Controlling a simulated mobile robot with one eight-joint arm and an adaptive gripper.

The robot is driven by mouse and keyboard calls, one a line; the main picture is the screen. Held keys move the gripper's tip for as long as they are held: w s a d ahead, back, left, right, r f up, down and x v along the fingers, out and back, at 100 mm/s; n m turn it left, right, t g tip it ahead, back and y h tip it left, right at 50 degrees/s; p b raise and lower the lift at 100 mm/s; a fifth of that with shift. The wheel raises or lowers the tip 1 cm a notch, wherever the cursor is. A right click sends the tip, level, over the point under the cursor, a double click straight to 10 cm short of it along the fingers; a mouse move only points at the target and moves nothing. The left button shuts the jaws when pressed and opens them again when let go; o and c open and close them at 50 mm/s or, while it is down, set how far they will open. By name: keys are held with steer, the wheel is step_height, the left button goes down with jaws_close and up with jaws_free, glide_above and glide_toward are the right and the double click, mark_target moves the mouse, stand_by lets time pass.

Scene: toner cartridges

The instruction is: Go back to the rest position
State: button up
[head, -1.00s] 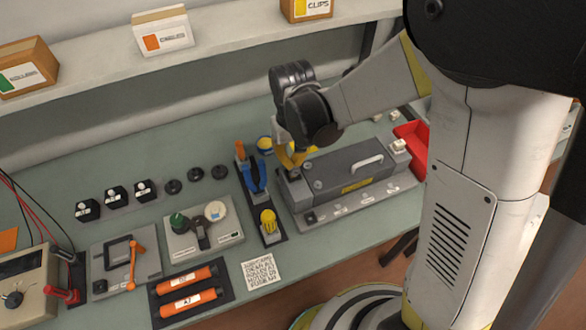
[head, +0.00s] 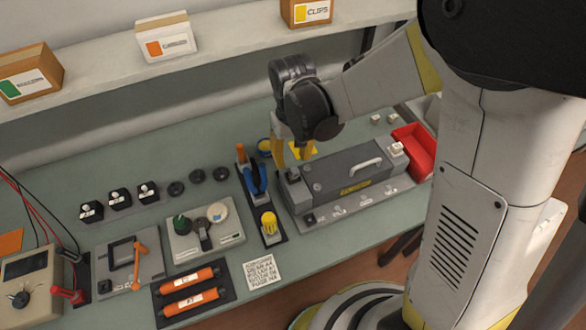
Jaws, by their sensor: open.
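My gripper (head: 293,152) hangs from the dark wrist over the left end of the grey box (head: 350,167) with the white handle. Its yellow fingers are spread apart and I see nothing held between them. The fingertips are close to the box's top left end; I cannot tell whether they touch it. Two orange toner cartridges (head: 188,280) lie in a dark tray at the front of the bench, away from my gripper.
A tool rack (head: 256,190) with blue and yellow-handled items stands just left of the box. A red bin (head: 416,150) is at its right. A shelf (head: 210,48) with several boxes runs behind. Knob and lever panels (head: 205,230) fill the front left. A note (head: 263,271) lies in front.

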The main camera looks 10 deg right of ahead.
steer(key=shift+r+p, duration=0.75)
steer(key=shift+r, duration=0.75)
